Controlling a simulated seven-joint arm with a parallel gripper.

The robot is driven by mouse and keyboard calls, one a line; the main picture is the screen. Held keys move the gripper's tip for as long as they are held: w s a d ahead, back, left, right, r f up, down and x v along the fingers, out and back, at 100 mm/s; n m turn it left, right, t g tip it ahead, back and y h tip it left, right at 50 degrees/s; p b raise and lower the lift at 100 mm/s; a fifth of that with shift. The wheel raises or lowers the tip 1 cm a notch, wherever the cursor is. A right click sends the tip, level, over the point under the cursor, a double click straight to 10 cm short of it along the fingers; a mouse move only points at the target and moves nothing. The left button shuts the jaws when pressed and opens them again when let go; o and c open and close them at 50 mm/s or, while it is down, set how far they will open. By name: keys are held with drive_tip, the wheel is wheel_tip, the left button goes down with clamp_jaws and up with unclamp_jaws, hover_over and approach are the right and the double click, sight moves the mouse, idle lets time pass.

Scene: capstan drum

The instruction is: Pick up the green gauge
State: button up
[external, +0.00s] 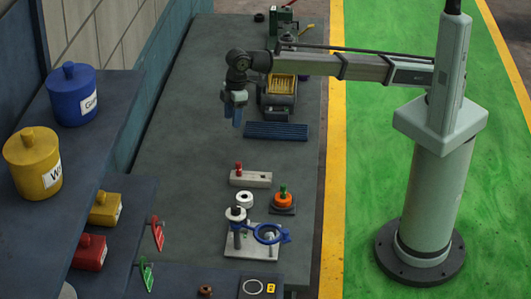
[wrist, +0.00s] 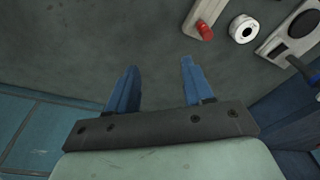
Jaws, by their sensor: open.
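A small green piece (external: 147,272), which looks like the green gauge, stands by the front edge of the lower shelf at the bottom left in the external view. A similar red piece (external: 158,232) stands just behind it. My gripper (external: 237,122) is open and empty above the middle of the grey bench, well behind and to the right of the green piece. In the wrist view, my gripper (wrist: 158,70) has its two blue fingers apart with only bare bench between them. The green piece does not show in the wrist view.
A white block with a red knob (external: 251,179), a white ring (external: 245,199), an orange piece with a green knob (external: 284,200) and a plate with a blue ring (external: 254,246) stand on the bench.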

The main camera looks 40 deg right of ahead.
sight(284, 185)
drive_tip(key=s+a+n+h, duration=0.15)
drive_tip(key=s+n, duration=0.25)
drive_tip(key=s, duration=2.2)
wheel_tip(284, 185, down, 9)
drive_tip(key=shift+d+r, duration=0.15)
drive_tip(key=shift+r, duration=0.05)
drive_tip(key=shift+s+d+f, duration=0.1)
drive_tip(key=shift+s+f, duration=0.1)
drive_tip(key=shift+f, duration=1.1)
drive_tip(key=shift+s+d+f, duration=0.1)
drive_tip(key=shift+s+f, duration=0.05)
drive_tip(key=shift+f, duration=1.15)
clamp_jaws()
